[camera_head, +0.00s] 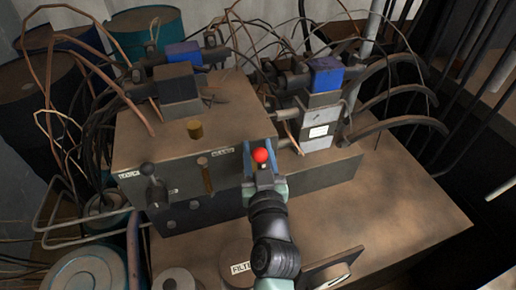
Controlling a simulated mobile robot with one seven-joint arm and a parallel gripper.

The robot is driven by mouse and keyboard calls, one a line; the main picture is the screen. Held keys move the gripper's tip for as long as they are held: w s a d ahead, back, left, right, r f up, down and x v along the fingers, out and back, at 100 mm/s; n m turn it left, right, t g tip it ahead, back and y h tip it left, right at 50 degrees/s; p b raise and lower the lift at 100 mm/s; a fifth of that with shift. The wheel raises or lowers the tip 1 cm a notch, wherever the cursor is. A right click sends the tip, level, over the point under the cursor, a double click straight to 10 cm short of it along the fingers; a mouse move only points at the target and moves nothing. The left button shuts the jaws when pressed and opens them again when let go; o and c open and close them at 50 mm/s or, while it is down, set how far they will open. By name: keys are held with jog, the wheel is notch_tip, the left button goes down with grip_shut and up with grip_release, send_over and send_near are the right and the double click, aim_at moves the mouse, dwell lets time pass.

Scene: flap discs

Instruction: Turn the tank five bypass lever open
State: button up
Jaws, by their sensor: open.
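Several small levers stand on the front of a brown metal box (165,147). One lever has a bright red ball knob (260,155). My gripper (262,172) is at this knob, with its open jaws around or just behind it; I cannot tell whether they touch it. The gripper hides the lever's lower part. Further left are a brown lever (206,178) and a dark-knobbed lever (150,171). Small white labels sit near the levers, but they are too small to read surely, so I cannot tell which lever is the tank five bypass.
Drums stand at the left. A wide brown bench surface (410,200) is clear at the right.

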grip_shut()
dwell(1.4)
